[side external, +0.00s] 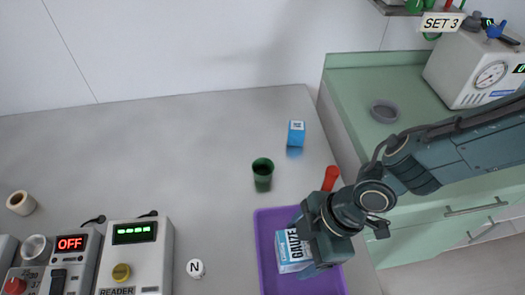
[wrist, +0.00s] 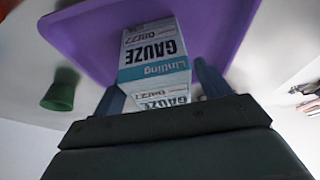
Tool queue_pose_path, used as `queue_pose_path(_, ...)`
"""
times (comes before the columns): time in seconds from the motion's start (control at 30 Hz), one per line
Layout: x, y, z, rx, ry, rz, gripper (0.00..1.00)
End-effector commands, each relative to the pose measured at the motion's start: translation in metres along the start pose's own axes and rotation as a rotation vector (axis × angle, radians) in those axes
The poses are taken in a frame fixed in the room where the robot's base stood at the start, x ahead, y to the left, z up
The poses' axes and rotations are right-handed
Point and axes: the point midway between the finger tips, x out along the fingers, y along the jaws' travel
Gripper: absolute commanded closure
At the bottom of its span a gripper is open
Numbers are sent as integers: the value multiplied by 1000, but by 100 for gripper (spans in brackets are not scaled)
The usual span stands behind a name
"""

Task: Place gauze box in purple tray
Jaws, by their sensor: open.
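The gauze box (side external: 287,254), white with a light blue band and the word GAUZE, is within the outline of the purple tray (side external: 265,225) in the side view. In the wrist view the gauze box (wrist: 150,60) shows against the purple tray (wrist: 222,25). My gripper (side external: 303,250) is over the tray, right beside the box and partly covering it. In the wrist view my gripper's fingers (wrist: 160,88) are open, one on each side of the box's near end. I cannot tell whether the fingers touch the box.
A dark green cup (side external: 262,172), a blue box (side external: 296,134) and a red object (side external: 331,177) stand behind the tray. A reader device (side external: 137,258) and a round N-marked piece (side external: 195,268) are to the left. The counter's middle left is clear.

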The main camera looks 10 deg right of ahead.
Motion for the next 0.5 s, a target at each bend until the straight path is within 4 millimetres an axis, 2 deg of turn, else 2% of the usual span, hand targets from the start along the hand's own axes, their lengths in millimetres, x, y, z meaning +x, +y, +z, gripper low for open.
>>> queue_pose_path(0.5,-66,1,0,0,3,3,24)
